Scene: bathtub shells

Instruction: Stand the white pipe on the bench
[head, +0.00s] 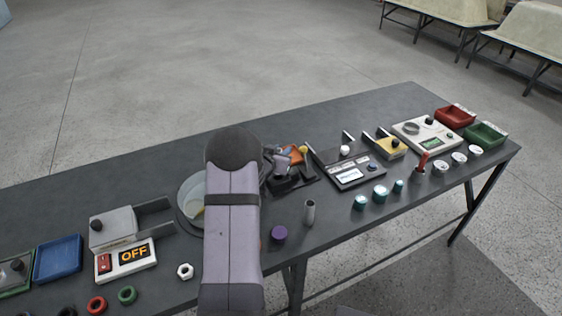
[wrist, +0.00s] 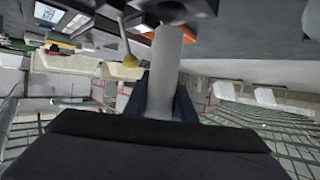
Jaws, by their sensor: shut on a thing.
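The white pipe (wrist: 163,75) shows in the wrist view as a pale, plain cylinder. It is between the dark fingers of my gripper (wrist: 163,104), which is shut on it. Its far end reaches toward dark hardware at the top of that view, and I cannot tell whether it touches anything. In the head view my arm hides the pipe and most of the gripper. The dark grey bench (head: 349,228) runs across the head view.
A round bowl (head: 188,205) is left of my arm. Teal cups (head: 380,194) stand to the right. Bare bench lies between tube and cups.

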